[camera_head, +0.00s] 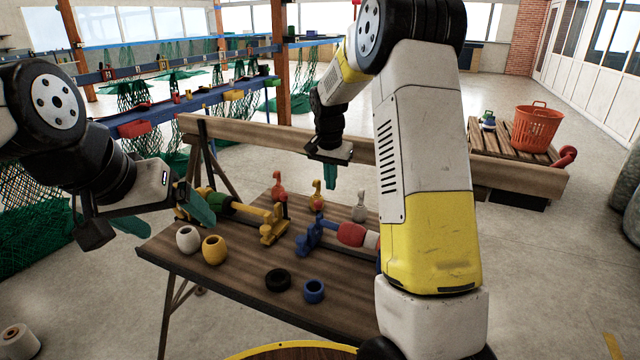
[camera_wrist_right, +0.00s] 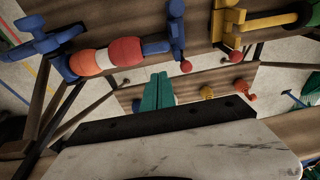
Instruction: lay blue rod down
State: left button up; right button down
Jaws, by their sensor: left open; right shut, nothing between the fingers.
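The blue rod (camera_wrist_right: 154,47) lies about level, with red floats (camera_wrist_right: 105,54) and a white band on it. Blue holders stand at its ends, one at the left (camera_wrist_right: 45,38) and one at the right (camera_wrist_right: 176,30) in the right wrist view. In the head view a blue holder (camera_head: 312,236) and a red float (camera_head: 351,233) show; my right arm hides the far end. My right gripper (camera_head: 330,178) is shut and empty above the table's back edge, apart from the rod. Its teal fingers (camera_wrist_right: 160,88) are together. My left gripper (camera_head: 192,206) is open and empty at the table's left.
On the wooden table (camera_head: 240,285) stand a yellow rod holder (camera_head: 273,225) with a green float, a white ring (camera_head: 188,240), yellow ring (camera_head: 214,250), black ring (camera_head: 278,280) and blue ring (camera_head: 314,291). Hooked red (camera_head: 278,186), yellow (camera_head: 317,196) and grey (camera_head: 360,208) pieces stand behind.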

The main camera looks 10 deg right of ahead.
send_over(329, 222)
jog(key=x, duration=0.3)
jog(key=s+x, duration=0.1)
jog(key=x, duration=0.6)
jog(key=shift+s+a+f, duration=0.1)
jog(key=shift+s+a, duration=0.1)
jog(key=shift+s, duration=0.1)
jog(key=shift+a+f, duration=0.15)
jog(key=shift+f, duration=0.6)
